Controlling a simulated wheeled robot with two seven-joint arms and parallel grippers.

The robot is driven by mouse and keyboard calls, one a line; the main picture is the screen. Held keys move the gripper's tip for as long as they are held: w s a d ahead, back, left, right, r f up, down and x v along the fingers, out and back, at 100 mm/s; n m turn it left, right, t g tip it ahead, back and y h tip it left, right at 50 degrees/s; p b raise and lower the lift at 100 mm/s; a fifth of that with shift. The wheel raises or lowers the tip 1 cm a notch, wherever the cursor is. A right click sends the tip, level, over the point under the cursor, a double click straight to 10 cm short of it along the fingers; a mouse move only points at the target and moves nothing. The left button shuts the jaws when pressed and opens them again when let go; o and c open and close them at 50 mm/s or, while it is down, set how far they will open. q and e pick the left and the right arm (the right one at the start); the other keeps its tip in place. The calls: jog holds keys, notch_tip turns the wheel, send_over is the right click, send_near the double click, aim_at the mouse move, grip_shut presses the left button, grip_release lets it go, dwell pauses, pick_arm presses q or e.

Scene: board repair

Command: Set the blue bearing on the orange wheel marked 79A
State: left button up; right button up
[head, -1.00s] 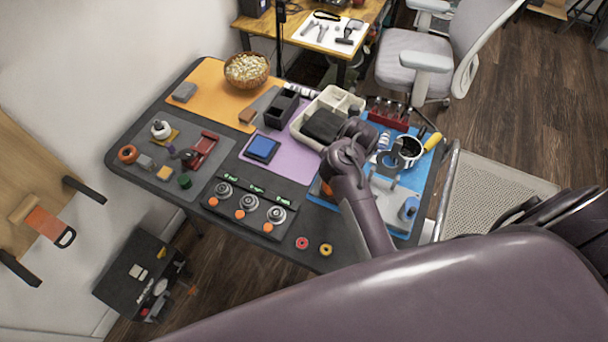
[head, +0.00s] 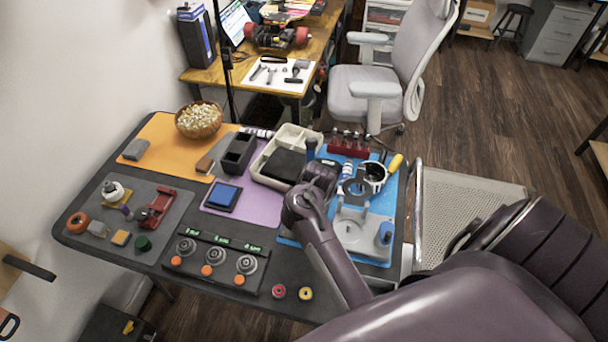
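An orange wheel (head: 80,222) lies at the left end of the table on a grey mat. Its marking is too small to read. I cannot make out a blue bearing. A red ring (head: 278,291) and a yellow ring (head: 305,293) lie near the front edge. My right arm comes in from the lower right. Its gripper (head: 322,172) is over the table by the cream tray, with its fingers not clearly visible. I cannot tell whether it is open or holds anything. The arm hides part of the table beneath it. My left gripper is not in view.
The cream tray (head: 258,166) stands at the back. A grey fixture (head: 350,238) with a blue knob (head: 385,233) is on the blue mat at right. A popcorn bowl (head: 199,120) stands at back left.

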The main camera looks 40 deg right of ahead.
jog(key=shift+p, duration=0.4)
dwell(0.9)
jog(key=shift+f, duration=0.5)
dwell(0.4)
